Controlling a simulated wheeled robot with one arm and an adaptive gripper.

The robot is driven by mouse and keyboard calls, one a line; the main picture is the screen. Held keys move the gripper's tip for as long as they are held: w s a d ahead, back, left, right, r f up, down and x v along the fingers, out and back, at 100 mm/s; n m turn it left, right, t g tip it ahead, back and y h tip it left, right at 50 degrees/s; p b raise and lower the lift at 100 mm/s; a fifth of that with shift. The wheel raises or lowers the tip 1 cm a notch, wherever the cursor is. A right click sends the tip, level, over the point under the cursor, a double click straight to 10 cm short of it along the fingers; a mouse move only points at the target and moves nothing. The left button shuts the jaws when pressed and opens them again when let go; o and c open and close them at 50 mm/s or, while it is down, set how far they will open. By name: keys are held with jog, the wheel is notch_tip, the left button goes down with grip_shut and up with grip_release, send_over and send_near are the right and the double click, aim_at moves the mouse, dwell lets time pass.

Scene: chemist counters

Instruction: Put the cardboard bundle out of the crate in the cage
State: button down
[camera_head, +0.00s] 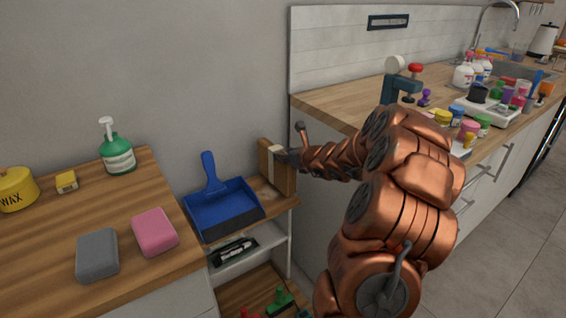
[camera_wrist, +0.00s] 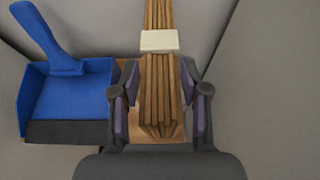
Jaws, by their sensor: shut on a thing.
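The cardboard bundle (camera_head: 267,166) is a stack of flat brown sheets with a pale band. In the head view it is upright at the right end of a low wooden shelf (camera_head: 287,203), by the wall. My gripper (camera_head: 288,157) reaches it from the right and is shut on it. In the wrist view the bundle (camera_wrist: 158,98) lies between the two fingers of my gripper (camera_wrist: 160,84), its pale band beyond them. I cannot tell whether its lower end touches the shelf. I cannot make out a crate or a cage in either view.
A blue dustpan (camera_head: 222,207) lies on the shelf left of the bundle. A left counter (camera_head: 60,225) holds sponges, a green pump bottle and a wax tin. The right counter (camera_head: 335,100) is crowded with bottles and jars. Lower shelves hold small items.

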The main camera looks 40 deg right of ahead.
aim_at(276, 165)
jog(key=shift+w+d+f, duration=0.1)
jog(key=shift+w+f, duration=0.05)
jog(key=shift+w, duration=0.3)
jog(key=shift+f+b, duration=0.45)
jog(key=shift+f, duration=1.15)
jog(key=c, duration=0.6)
grip_release()
jog(key=shift+f, duration=0.1)
